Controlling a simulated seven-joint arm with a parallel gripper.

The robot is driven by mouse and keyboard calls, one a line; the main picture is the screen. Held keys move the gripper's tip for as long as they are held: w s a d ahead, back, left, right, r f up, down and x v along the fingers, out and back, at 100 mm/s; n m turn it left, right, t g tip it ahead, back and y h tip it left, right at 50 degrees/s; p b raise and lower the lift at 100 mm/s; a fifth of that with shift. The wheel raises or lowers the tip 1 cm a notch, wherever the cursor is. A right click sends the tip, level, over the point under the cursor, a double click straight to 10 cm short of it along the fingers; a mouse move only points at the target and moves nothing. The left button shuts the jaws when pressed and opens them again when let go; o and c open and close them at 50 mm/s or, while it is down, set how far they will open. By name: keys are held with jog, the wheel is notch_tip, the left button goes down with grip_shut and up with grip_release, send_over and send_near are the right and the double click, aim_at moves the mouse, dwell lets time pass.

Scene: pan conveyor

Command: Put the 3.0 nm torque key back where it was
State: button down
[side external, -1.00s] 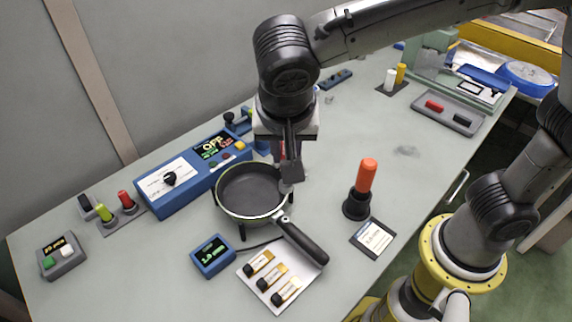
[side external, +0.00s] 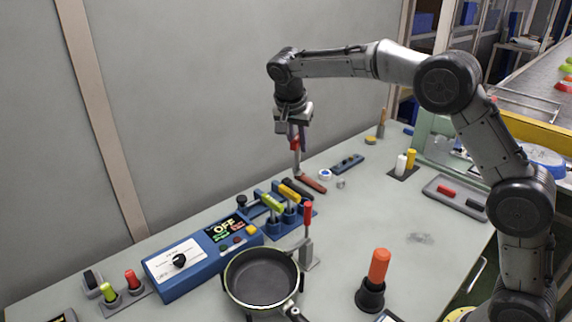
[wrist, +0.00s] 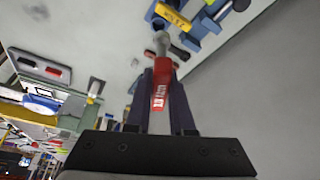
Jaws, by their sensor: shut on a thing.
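My gripper (side external: 294,128) is shut on a red-handled torque key (side external: 295,143), held above the back of the bench with its grey shaft pointing down. In the wrist view the red handle (wrist: 162,88) is between the fingers, with white lettering too small to read surely. A blue rack (side external: 284,229) stands below and left of my gripper in the side view. It holds keys with lime (side external: 272,203), yellow (side external: 290,193) and black (side external: 298,188) handles. The rack also shows at the top of the wrist view (wrist: 208,20). The held key is apart from the rack.
A dark red bar (side external: 313,184) and a white roll (side external: 325,174) lie near the key. The pan (side external: 262,277), a red-handled clamp (side external: 308,245), the blue control box (side external: 205,262) and an orange-handled tool (side external: 378,268) stand in front.

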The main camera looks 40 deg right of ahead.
jog(key=w+d, duration=0.2)
jog(key=d, duration=0.3)
notch_tip(320, 180, down, 12)
jog(key=shift+s, duration=0.2)
dwell(0.4)
jog(key=shift+a+f, duration=0.1)
jog(key=shift+f, duration=2.1)
dwell(1.0)
jog(key=c, duration=0.7)
grip_release()
